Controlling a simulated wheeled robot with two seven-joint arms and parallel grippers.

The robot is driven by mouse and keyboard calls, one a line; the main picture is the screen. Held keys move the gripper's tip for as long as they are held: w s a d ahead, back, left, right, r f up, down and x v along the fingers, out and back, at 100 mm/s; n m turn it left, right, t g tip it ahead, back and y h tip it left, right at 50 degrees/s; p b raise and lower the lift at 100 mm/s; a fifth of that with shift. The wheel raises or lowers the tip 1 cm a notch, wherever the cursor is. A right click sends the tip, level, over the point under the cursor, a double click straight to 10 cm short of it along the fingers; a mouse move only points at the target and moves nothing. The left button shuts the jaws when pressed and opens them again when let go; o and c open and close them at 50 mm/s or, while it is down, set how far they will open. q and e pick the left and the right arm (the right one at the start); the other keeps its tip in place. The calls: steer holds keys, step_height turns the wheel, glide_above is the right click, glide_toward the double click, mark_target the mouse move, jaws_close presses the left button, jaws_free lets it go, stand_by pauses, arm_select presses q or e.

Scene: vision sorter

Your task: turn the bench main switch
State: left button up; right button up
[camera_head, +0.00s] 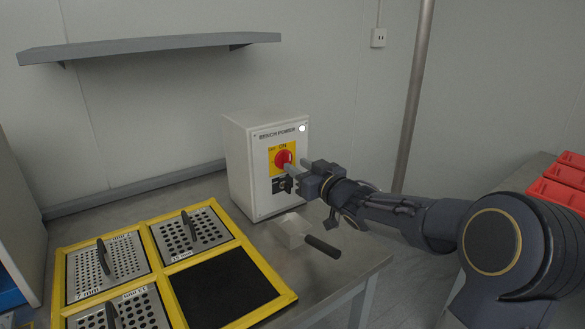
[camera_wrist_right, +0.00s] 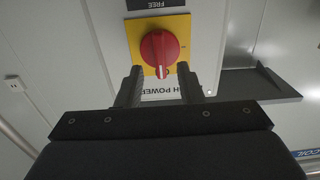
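The bench main switch is a red rotary knob (camera_head: 283,158) on a yellow plate marked ON, on the front of a white box (camera_head: 240,165) labelled BENCH POWER. In the right wrist view the knob (camera_wrist_right: 160,50) shows upside down, its white mark pointing toward the lettering. My right gripper (camera_head: 296,166) is in front of the knob. In the wrist view its two fingers (camera_wrist_right: 162,82) are apart, with the knob beyond and between their tips and a gap on each side. Contact with the knob is not visible. My left gripper is not in view.
A yellow-framed tray (camera_head: 212,202) with perforated plates is at front left. A scraper-like tool with a dark handle (camera_head: 322,246) lies on the bench below my right gripper. A white light (camera_head: 302,128) shows on the box. Red bins (camera_head: 556,192) stand at right; a shelf (camera_head: 150,46) hangs above.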

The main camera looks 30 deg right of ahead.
mark_target(290, 161)
steer(key=shift+w+a, duration=0.15)
steer(key=shift+w, duration=1.35)
jaws_close()
steer(key=shift+n+b, duration=0.3)
steer(key=shift+n, duration=0.1)
steer(key=shift+a+f+n+b, duration=0.15)
steer(key=shift+n+b, duration=1.05)
steer(key=shift+n, duration=1.65)
steer(key=shift+a+f+n+b, duration=0.1)
steer(key=shift+n+b, duration=1.15)
steer(key=shift+n, duration=1.65)
steer(key=shift+a+f+n+b, duration=0.15)
steer(key=shift+n+b, duration=1.05)
steer(key=shift+n, duration=1.65)
